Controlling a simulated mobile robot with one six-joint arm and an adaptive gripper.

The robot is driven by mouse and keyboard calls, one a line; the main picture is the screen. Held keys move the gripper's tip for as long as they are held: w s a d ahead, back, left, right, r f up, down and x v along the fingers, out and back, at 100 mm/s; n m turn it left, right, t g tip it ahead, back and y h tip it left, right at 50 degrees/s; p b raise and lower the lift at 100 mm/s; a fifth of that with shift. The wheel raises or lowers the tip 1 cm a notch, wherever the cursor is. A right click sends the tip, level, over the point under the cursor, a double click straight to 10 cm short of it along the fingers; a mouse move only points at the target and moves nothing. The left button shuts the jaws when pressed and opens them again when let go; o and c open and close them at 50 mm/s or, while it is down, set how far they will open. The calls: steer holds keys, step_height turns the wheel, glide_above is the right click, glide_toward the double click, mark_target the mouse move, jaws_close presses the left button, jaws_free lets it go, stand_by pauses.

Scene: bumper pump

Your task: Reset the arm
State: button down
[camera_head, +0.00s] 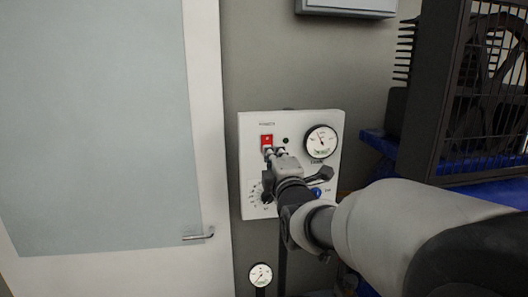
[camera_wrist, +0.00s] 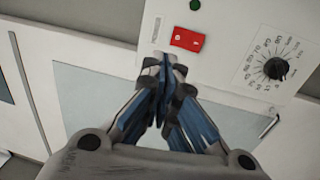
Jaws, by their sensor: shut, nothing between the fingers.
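My gripper (camera_head: 274,151) is shut and empty in front of the white control panel (camera_head: 250,190) on the wall. In the head view its fingertips appear just below the red rocker switch (camera_head: 267,141). In the wrist view the closed fingers (camera_wrist: 168,62) point toward the panel, with the red switch (camera_wrist: 188,40) just beyond and to the right of the tips. I cannot tell whether the tips touch the panel. My arm reaches in from the lower right of the head view and hides part of the panel's lower half.
A second gauge (camera_head: 260,275) is below. A door (camera_head: 207,120) with a handle (camera_head: 198,236) stands left. A caged machine (camera_head: 455,90) on a blue base stands right.

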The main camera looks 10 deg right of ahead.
steer(key=s+f+m+g+b, duration=0.1)
steer(key=s+f+m+g, duration=0.4)
steer(key=s, duration=0.8)
steer(key=s+f+m+g+b, duration=0.1)
steer(key=s+f+m+g, duration=0.4)
steer(key=s+f, duration=0.5)
steer(key=s+f+m+g+b, duration=0.1)
steer(key=s+f+m+g, duration=0.3)
steer(key=s, duration=1.2)
step_height(320, 180, down, 5)
steer(key=m, duration=0.4)
steer(key=shift+r+g+b, duration=0.15)
steer(key=shift+g+b, duration=0.25)
steer(key=shift+d, duration=0.2)
